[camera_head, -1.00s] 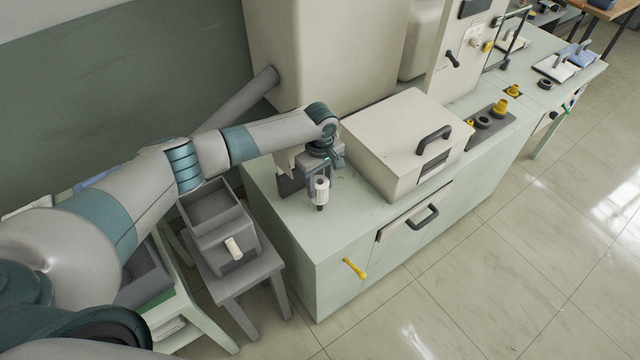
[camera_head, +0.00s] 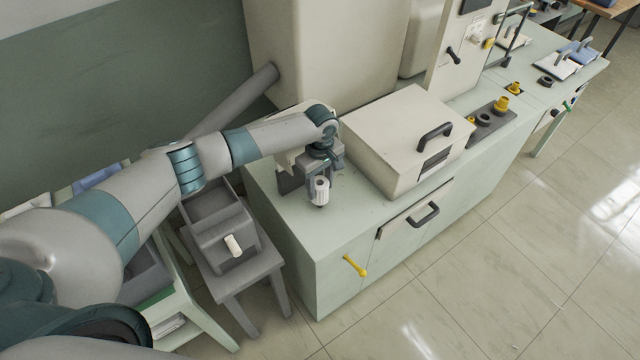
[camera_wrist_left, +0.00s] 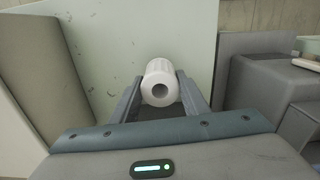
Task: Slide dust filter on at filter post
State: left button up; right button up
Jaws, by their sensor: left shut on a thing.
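The dust filter is a white ribbed cylinder (camera_head: 320,196) with a hole through its end. It stands about upright over the left end of the pale green bench top. My left gripper (camera_head: 319,184) is shut on it, one finger on each side. In the left wrist view the filter (camera_wrist_left: 160,75) sits between the two fingertips (camera_wrist_left: 160,93), its round grey hole facing the camera. The filter post does not show on its own now; the filter covers the spot where a dark stub showed. How far the filter sits on it I cannot tell. My right gripper is not in view.
A cream lidded box (camera_head: 385,140) with a dark handle stands right of the gripper on the bench (camera_head: 300,225). A grey bin (camera_head: 213,212) on a stool is to the left. A yellow lever (camera_head: 354,266) sticks out of the bench front.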

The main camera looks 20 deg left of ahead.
aim_at(320, 193)
pick_arm(q)
jog(key=shift+f, duration=0.55)
jog(key=shift+f+b, duration=0.9)
jog(key=shift+f, duration=0.45)
jog(key=o, duration=1.2)
jog(key=shift+c, duration=0.2)
jog(key=shift+r, duration=0.15)
notch_tip(320, 193, up, 17)
jog(key=b, duration=0.4)
jog(key=shift+b, duration=0.4)
